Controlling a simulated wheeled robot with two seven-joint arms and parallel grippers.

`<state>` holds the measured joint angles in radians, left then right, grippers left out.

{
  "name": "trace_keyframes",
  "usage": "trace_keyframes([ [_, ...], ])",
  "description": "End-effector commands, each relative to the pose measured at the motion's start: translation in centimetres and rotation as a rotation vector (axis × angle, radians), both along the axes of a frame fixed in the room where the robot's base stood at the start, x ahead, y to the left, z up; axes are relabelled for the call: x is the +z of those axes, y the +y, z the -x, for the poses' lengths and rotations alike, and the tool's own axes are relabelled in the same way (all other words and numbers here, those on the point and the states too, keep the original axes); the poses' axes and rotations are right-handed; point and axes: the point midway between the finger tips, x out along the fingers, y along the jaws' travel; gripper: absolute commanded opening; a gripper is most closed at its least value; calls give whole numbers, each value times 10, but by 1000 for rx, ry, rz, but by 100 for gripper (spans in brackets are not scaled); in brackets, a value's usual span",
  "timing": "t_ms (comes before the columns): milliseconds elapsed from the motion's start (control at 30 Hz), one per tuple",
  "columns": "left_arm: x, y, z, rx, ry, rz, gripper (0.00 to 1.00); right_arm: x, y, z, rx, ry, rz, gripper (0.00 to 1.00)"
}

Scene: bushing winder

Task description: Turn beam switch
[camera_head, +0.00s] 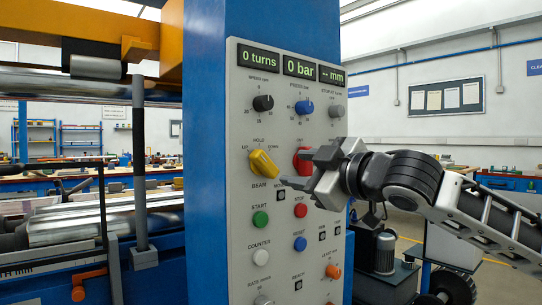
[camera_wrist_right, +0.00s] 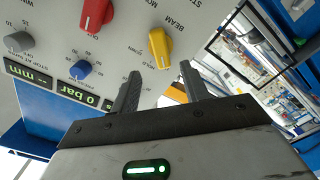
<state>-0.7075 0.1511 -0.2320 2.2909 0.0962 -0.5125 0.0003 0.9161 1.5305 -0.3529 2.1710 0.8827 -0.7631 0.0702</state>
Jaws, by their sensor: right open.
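The beam switch is a yellow knob (camera_head: 263,164) on the grey control panel, above the "BEAM" label, with its pointer tilted to the upper left. It also shows in the right wrist view as a yellow knob (camera_wrist_right: 160,47) just beyond the fingertips. My right gripper (camera_head: 298,170) is to the right of the knob, in front of the panel. In the wrist view its two dark fingers (camera_wrist_right: 160,72) are spread apart with nothing between them, and the knob lies roughly in line with the gap. I cannot tell the exact distance to the knob. My left gripper is not in view.
A red knob (camera_head: 302,160) sits right of the yellow one, partly hidden by my right gripper. Black (camera_head: 263,103), blue (camera_head: 304,107) and grey (camera_head: 336,111) knobs are above; green (camera_head: 260,219) and red (camera_head: 300,210) buttons are below. A blue column (camera_head: 205,200) borders the panel.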

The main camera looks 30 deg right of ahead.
Motion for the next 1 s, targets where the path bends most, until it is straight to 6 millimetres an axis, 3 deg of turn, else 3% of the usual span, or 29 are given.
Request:
trace_keyframes([
  [100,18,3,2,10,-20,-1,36,4,3,-20,4,0,-8,45],
  [433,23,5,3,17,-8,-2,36,1,7,-74,1,0,-2,45],
  [600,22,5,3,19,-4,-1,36,0,8,-86,2,1,1,45],
  [900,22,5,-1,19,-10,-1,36,-1,8,-87,1,1,2,45],
  [1000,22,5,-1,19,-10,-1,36,-1,8,-87,1,1,2,18],
])
